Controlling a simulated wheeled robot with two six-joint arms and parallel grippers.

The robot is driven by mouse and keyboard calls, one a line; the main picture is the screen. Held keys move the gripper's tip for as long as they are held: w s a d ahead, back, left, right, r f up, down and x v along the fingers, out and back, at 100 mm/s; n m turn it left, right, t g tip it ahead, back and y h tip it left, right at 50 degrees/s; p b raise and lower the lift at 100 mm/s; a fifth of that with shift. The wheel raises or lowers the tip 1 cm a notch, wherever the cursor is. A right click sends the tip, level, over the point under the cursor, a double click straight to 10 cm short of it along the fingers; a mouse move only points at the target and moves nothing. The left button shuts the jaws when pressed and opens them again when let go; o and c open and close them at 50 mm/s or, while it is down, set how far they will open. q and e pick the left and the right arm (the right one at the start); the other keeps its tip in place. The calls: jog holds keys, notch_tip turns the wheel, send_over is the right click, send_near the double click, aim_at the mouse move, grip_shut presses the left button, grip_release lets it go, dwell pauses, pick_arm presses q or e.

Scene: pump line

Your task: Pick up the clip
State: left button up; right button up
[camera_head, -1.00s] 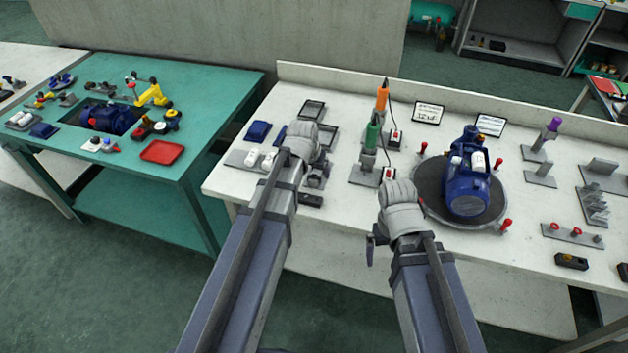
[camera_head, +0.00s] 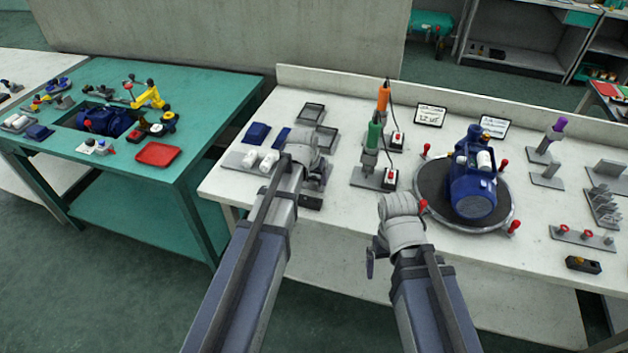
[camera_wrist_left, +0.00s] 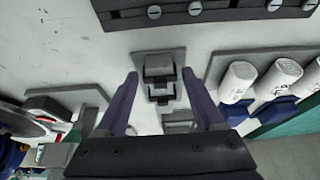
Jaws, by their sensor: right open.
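A small dark clip-like part (camera_wrist_left: 160,75) sits on a grey plate (camera_wrist_left: 174,57) in the left wrist view. I take it to be the clip. My left gripper (camera_wrist_left: 160,88) is open, with one purple-grey finger on each side of the part. I cannot tell whether the fingers touch it. In the head view my left gripper (camera_head: 316,178) is over the left part of the white bench, and its wrist mostly hides the clip. My right gripper (camera_head: 372,258) is open and empty at the front edge of the bench, away from the clip.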

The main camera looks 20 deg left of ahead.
aim_at(314, 181)
pick_arm(q)
grip_shut()
dwell(0.3)
jog(key=shift+r, duration=0.1)
pick_arm(e)
jog(key=shift+r, duration=0.15)
pick_arm(q)
notch_tip(314, 181, up, 10)
jog(key=p, duration=1)
pick_arm(e)
notch_tip(314, 181, up, 10)
jog(key=shift+c, duration=0.2)
